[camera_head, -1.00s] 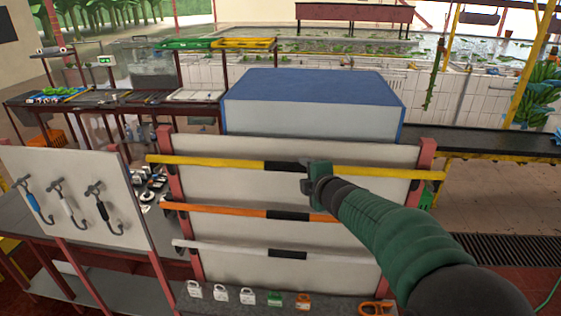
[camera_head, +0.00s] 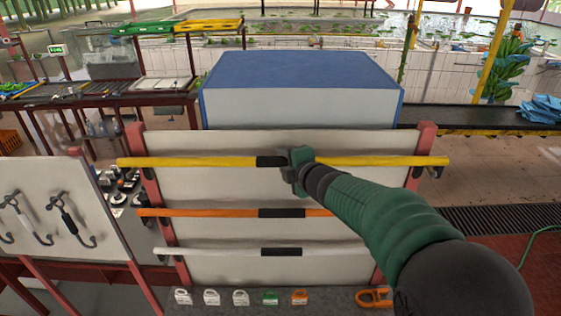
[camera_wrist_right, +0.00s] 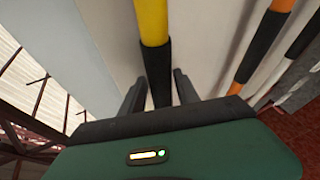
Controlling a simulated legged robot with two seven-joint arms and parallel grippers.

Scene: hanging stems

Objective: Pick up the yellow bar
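The yellow bar (camera_head: 205,162) lies level across the top of a pale upright panel, with a black band (camera_head: 271,161) at its middle. My right gripper (camera_head: 298,170) is at the right end of this band. In the right wrist view, the yellow bar (camera_wrist_right: 152,22) runs down to its black part, which lies between the two dark fingers of my open right gripper (camera_wrist_right: 159,78). A gap shows beside the bar near the fingertips, so the fingers do not look closed on it. My left gripper is not in view.
An orange bar (camera_head: 195,212) and a white bar (camera_head: 210,251) hang below on the same panel. Red posts (camera_head: 142,165) stand at its sides. A blue-topped box (camera_head: 300,90) is behind it. Several padlock-like tags (camera_head: 240,297) lie below. Hooks hang on a left panel (camera_head: 50,180).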

